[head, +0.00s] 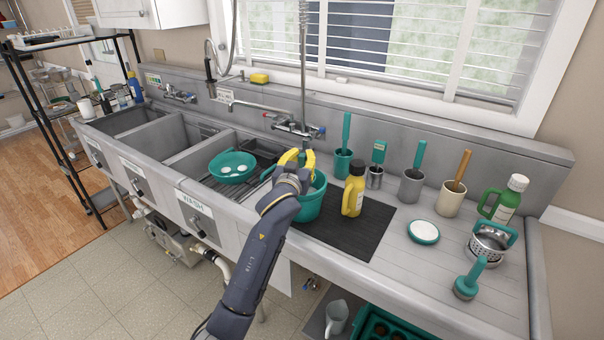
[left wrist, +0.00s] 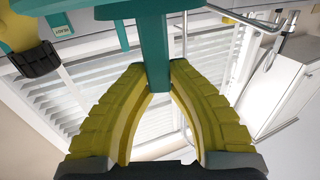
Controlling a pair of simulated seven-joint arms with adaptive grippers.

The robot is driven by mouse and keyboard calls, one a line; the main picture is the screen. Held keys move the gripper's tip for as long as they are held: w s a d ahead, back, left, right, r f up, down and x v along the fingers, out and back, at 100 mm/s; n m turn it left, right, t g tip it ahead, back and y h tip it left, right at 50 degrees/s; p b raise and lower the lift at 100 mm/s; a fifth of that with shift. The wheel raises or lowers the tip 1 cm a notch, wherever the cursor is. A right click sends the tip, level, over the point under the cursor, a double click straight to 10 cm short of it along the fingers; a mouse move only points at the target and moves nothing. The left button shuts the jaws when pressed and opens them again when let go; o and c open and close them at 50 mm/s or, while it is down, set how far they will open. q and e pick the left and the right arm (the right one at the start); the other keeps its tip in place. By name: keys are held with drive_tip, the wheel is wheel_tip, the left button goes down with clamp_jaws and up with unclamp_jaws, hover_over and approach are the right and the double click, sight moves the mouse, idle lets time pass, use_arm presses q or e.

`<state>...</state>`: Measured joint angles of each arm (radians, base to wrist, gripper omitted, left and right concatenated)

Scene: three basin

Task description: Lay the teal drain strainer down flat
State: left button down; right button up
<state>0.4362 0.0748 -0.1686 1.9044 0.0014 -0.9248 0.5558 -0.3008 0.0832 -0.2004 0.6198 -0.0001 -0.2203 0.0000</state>
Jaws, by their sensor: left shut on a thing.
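A perforated metal strainer basket (head: 489,246) with a teal handle (head: 497,233) is on the right part of the drainboard; it looks tilted. It is the only strainer-like thing I can make out. My left gripper (head: 303,160) is far to its left, at the teal bucket (head: 312,205). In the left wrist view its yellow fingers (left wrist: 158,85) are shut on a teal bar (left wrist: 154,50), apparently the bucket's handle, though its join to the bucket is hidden. My arm covers part of the bucket. My right gripper is not in view.
A yellow bottle (head: 353,195) stands right of the bucket on a black mat (head: 345,238). A teal bowl (head: 232,167) is in the right basin. Brush holders line the back. A white-topped teal dish (head: 424,231), teal brush (head: 466,284) and green bottle (head: 506,201) surround the strainer.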

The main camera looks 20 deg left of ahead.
use_arm(q)
drive_tip(key=shift+f, duration=3.2)
drive_tip(key=shift+f, duration=0.25)
drive_tip(key=c, duration=1.3)
unclamp_jaws()
drive_tip(key=shift+s+f, duration=0.1)
drive_tip(key=shift+f, duration=0.15)
drive_tip(key=shift+c, duration=0.2)
drive_tip(key=shift+r, duration=0.45)
drive_tip(key=shift+s, duration=0.3)
drive_tip(key=s+r, duration=0.1)
drive_tip(key=s, duration=1)
drive_tip(key=shift+d, duration=0.3)
drive_tip(key=shift+s, duration=0.1)
